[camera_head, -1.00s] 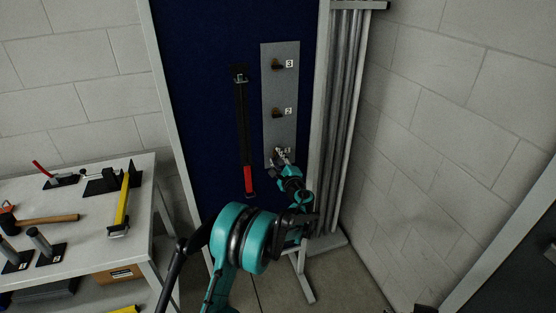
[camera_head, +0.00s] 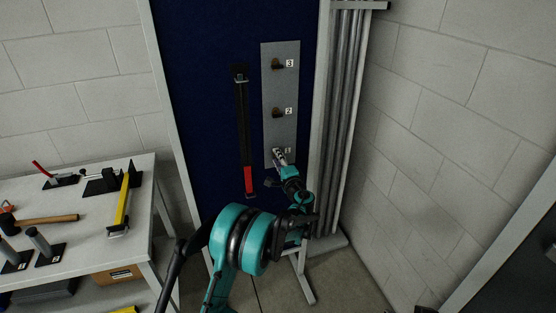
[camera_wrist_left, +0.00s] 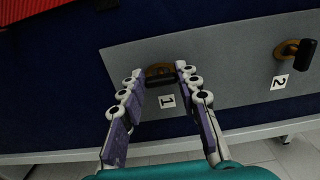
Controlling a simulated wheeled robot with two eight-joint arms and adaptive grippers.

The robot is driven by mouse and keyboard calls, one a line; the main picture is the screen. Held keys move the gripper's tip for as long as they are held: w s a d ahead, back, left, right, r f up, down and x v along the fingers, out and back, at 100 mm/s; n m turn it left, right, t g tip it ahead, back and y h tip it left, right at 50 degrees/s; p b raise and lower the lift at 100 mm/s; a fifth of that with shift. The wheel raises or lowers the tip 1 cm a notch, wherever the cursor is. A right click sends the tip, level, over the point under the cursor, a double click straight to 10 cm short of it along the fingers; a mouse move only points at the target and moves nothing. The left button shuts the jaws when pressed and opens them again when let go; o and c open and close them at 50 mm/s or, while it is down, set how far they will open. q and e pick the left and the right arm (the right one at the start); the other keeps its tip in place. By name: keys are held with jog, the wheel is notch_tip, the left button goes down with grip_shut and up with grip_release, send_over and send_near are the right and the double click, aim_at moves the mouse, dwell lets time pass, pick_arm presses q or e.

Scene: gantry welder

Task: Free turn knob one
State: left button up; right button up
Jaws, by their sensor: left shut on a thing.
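Knob one (camera_wrist_left: 160,76) is a dark handle on a brass-coloured base, on a grey panel (camera_head: 281,90) beside the label 1. My left gripper (camera_head: 279,156) is at the panel's lower end and largely hides this knob in the head view. In the left wrist view the fingers (camera_wrist_left: 159,70) stand on either side of knob one, shut on it, and its handle lies crosswise between them. Knob two (camera_head: 277,112) and knob three (camera_head: 277,64) are above it on the panel. My right gripper is not in view.
A black and red long tool (camera_head: 243,130) hangs on the blue board left of the panel. Grey upright poles (camera_head: 343,110) stand close on the right. A white table (camera_head: 85,220) with several tools is at the left.

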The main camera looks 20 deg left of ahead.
pick_arm(q)
jog(key=o, duration=1.2)
jog(key=shift+c, duration=0.2)
jog(key=v, duration=1.2)
